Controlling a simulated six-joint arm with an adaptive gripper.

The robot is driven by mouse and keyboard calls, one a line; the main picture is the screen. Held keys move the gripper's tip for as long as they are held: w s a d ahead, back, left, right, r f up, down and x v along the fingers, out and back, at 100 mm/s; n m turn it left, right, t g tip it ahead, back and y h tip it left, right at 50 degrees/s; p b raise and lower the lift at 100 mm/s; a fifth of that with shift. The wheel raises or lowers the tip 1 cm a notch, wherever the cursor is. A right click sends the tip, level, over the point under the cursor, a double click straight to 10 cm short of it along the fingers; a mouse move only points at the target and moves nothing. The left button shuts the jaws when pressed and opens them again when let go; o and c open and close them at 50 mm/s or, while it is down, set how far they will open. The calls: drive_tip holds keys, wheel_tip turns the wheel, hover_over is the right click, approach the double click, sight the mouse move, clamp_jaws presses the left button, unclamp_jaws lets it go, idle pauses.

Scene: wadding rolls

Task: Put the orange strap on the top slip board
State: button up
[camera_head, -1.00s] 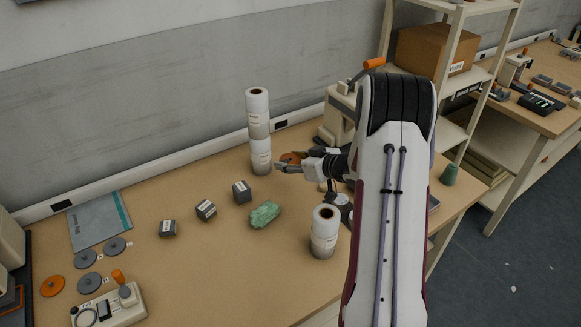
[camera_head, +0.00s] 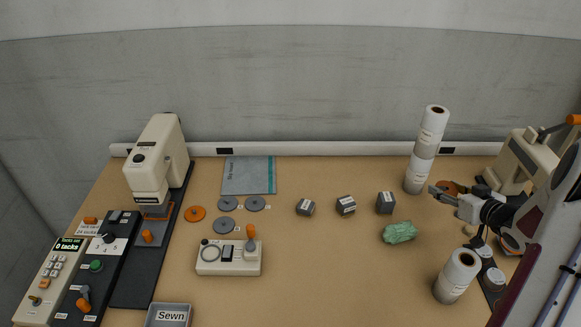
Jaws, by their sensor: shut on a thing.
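My gripper (camera_head: 437,191) is at the right, just right of the foot of a two-roll white stack (camera_head: 424,150), with its fingers pointing left. A flat orange disc (camera_head: 195,213) lies at the left beside grey discs (camera_head: 227,203). I cannot make out which thing is the top slip board.
A single white roll (camera_head: 456,276) stands upright at front right. A green crumpled bundle (camera_head: 400,232) and grey labelled blocks (camera_head: 346,205) lie mid-table. A cream control box (camera_head: 229,257) and a tacking machine (camera_head: 157,165) stand left. The front middle table is clear.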

drive_tip(key=w+a+n+g+y, duration=0.15)
drive_tip(key=w+a, duration=0.35)
drive_tip(key=a, duration=0.9)
drive_tip(key=w+a+n+y, duration=0.3)
drive_tip(key=w+a, duration=0.2)
drive_tip(key=a, duration=0.9)
hover_over(257, 182)
drive_tip(key=shift+r+g, duration=0.25)
drive_tip(key=shift+r, duration=0.15)
drive_tip(key=shift+f, duration=3.1)
